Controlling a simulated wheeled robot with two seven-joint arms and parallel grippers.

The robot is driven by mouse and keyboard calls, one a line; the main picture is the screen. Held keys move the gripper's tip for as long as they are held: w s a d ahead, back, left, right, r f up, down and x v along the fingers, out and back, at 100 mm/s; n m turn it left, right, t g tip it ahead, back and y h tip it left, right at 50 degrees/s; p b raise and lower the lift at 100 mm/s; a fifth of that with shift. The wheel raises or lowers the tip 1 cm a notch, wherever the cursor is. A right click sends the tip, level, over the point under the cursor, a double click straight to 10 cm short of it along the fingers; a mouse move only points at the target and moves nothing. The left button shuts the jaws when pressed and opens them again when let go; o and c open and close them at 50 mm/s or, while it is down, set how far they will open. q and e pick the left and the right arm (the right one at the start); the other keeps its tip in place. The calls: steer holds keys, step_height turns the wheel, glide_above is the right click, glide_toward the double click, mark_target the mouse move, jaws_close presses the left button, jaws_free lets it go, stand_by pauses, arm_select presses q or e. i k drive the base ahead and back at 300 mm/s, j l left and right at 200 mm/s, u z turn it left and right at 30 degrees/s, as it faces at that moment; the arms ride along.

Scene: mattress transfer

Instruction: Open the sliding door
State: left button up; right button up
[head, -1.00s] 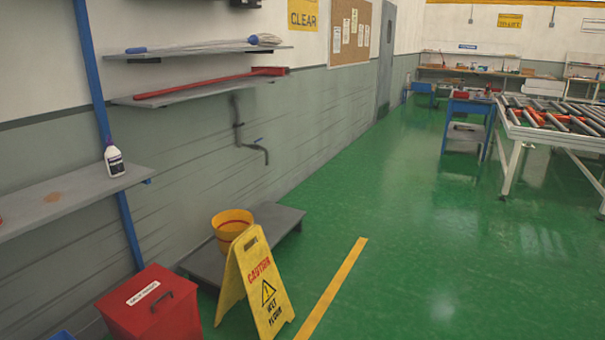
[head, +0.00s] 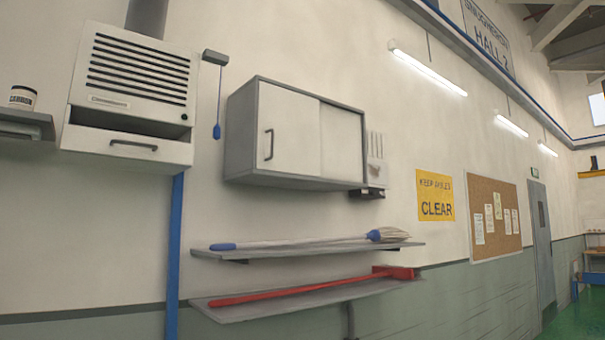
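A grey wall cabinet (head: 234,138) with white sliding doors hangs in the middle of the head view. Its left door panel (head: 289,130) has a dark vertical handle near its left edge. Its right door panel (head: 341,145) lies beside it, and the two panels together cover the front. The inside of the cabinet is hidden. Neither of my grippers is in view.
Below the cabinet are a shelf with a mop (head: 300,242) and a shelf with a red long-handled tool (head: 310,289). A white vented unit (head: 133,85) with a drawer hangs at left, near a blue pull switch (head: 217,131). Green floor (head: 580,320) shows at lower right.

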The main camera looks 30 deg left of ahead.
mark_target(289, 140)
steer(key=i+u, duration=0.15)
steer(key=i, duration=0.35)
steer(key=i+l+u, duration=0.1)
steer(key=i, duration=0.35)
steer(key=i+l+u, duration=0.15)
steer(key=i, duration=0.3)
steer(key=i+l+u, duration=0.15)
steer(key=i, duration=0.35)
steer(key=l, duration=0.1)
